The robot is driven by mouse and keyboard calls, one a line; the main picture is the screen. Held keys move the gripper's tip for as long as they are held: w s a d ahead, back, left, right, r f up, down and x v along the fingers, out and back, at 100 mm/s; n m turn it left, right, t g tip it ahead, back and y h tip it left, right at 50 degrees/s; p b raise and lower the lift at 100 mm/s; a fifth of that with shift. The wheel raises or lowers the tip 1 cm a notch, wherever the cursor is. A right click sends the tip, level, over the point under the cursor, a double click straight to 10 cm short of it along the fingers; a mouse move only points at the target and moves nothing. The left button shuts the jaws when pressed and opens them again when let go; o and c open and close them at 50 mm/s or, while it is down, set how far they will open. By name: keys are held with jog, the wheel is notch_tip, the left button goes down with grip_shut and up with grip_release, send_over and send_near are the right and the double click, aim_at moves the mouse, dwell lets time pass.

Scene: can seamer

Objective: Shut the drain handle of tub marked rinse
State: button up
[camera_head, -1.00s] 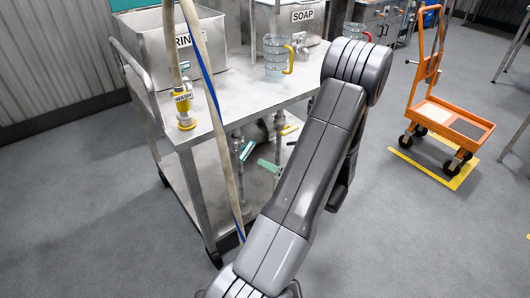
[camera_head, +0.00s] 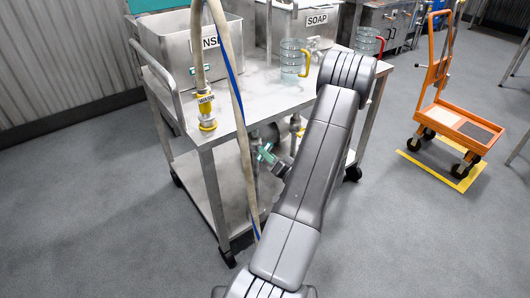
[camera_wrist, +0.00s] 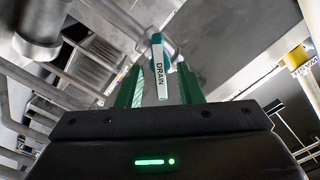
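The rinse tub (camera_head: 205,52) is a steel box at the back left of the steel cart, its label partly hidden by a hose. In the head view, a teal and white drain handle (camera_head: 264,152) shows under the cart's top. The wrist view shows the handle (camera_wrist: 160,68), marked DRAIN, hanging from a pipe. My gripper (camera_wrist: 158,88) has green fingers, open, one on each side of the handle with gaps visible. In the head view my gripper (camera_head: 272,161) is small and partly hidden by my arm.
A hose with a yellow fitting (camera_head: 206,110) hangs at the cart's near left corner. The soap tub (camera_head: 318,22) and a clear jug (camera_head: 293,60) are on the right. An orange trolley (camera_head: 455,125) stands at the far right. Floor at left is clear.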

jog(key=shift+x, duration=1.5)
jog(key=shift+c, duration=0.2)
grip_shut()
jog(key=shift+f+m+b, duration=0.1)
jog(key=shift+m+b, duration=0.2)
jog(key=shift+b, duration=0.15)
jog(key=shift+m+b, duration=0.6)
jog(key=shift+b, duration=0.1)
jog(key=shift+m+b, duration=1.15)
jog(key=shift+m, duration=0.05)
jog(key=m+b, duration=0.2)
jog(key=m, duration=0.2)
jog(key=shift+m, duration=0.3)
jog(key=shift+b, duration=0.3)
